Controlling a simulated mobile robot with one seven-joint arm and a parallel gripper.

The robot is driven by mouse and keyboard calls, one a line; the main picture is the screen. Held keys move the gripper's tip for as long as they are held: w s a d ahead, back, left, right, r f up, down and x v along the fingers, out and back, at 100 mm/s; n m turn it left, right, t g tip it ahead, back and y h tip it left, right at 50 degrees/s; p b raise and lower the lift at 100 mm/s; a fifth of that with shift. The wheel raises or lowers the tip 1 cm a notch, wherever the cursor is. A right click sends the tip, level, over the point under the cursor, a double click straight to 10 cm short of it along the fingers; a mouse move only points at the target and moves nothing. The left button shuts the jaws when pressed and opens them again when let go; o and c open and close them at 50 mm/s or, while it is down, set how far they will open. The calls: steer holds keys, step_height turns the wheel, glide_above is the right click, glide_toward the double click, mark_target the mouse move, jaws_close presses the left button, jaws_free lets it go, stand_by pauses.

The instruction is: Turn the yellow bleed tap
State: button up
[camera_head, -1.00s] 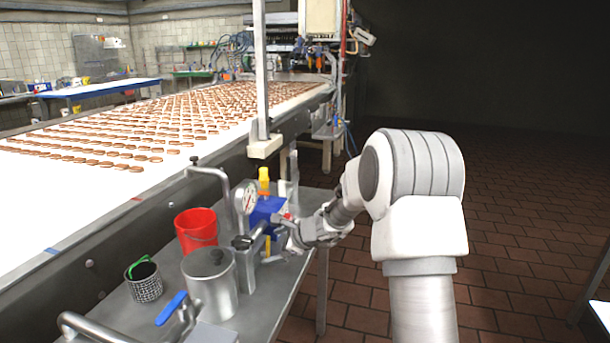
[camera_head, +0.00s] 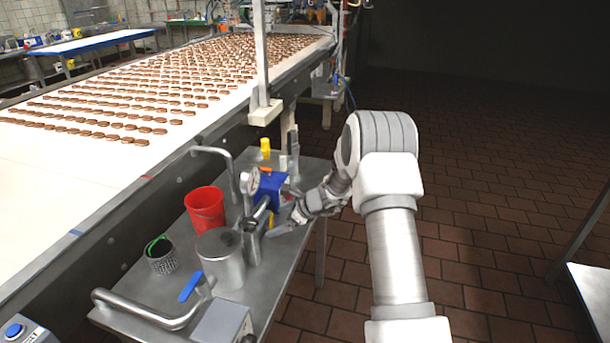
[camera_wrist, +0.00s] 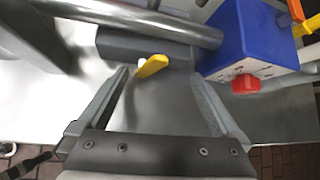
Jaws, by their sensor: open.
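The yellow bleed tap (camera_wrist: 152,65) shows in the wrist view as a small tilted lever on a dark grey fitting (camera_wrist: 125,46) below a metal pipe. My gripper (camera_wrist: 158,78) is open, with one finger on each side of the tap's lower end. I cannot tell whether either finger touches it. A small yellow part (camera_head: 270,220) shows beside the fingers there, partly hidden.
The blue box carries a red knob (camera_wrist: 244,85). A gauge (camera_head: 251,182), red bucket (camera_head: 206,210), steel pot (camera_head: 221,262), mesh basket (camera_head: 161,258) and blue-handled valve (camera_head: 190,287) crowd the cart (camera_head: 135,297). A yellow-topped part (camera_head: 265,147) stands behind. Floor at right is clear.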

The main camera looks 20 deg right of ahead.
steer(key=shift+w+r+p, duration=0.1)
steer(key=shift+r+p, duration=0.1)
steer(key=shift+p, duration=0.8)
